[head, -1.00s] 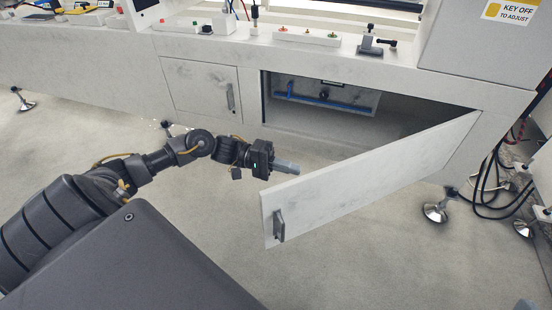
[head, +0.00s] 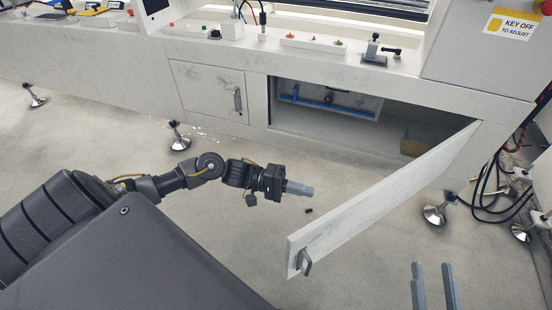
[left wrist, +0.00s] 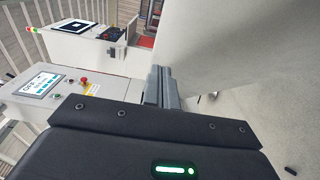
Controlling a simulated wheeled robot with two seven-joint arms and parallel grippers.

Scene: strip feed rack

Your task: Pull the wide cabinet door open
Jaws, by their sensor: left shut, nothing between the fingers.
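The wide cabinet door (head: 385,200) is a white panel hinged at its right side. It stands well open, swung out over the floor, with its grey handle (head: 304,263) at the near free end. My left gripper (head: 303,190) is shut and empty, on the cabinet side of the door and apart from it in the head view. Its closed fingers also show in the left wrist view (left wrist: 161,88), beside a large pale panel that looks like the door (left wrist: 235,45). My right gripper (head: 434,287) is open at the bottom right, only its two fingers visible, clear of the handle.
The cabinet opening (head: 385,135) shows a blue-edged part (head: 330,100) and a tan block (head: 413,143) inside. A smaller shut door (head: 208,90) is to its left. A levelling foot (head: 437,214) and black cables (head: 490,195) stand right. A small dark piece (head: 309,210) lies on the floor.

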